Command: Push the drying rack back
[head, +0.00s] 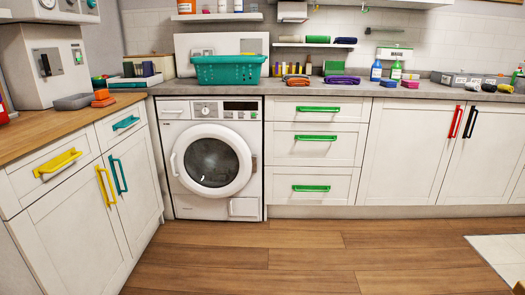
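I cannot make out a drying rack for certain in the head view. A white front-loading machine (212,160) with a round dark-glass door stands under the counter, left of the middle. Its door looks shut. Neither of my grippers is in view.
A teal basket (229,70) stands on the grey counter (345,88) above the machine. White drawers with green handles (316,138) and cupboards (410,150) are to its right, and a wood-topped cabinet (75,220) is at left. All look shut. The wooden floor (300,255) is clear; a pale mat (500,255) lies at right.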

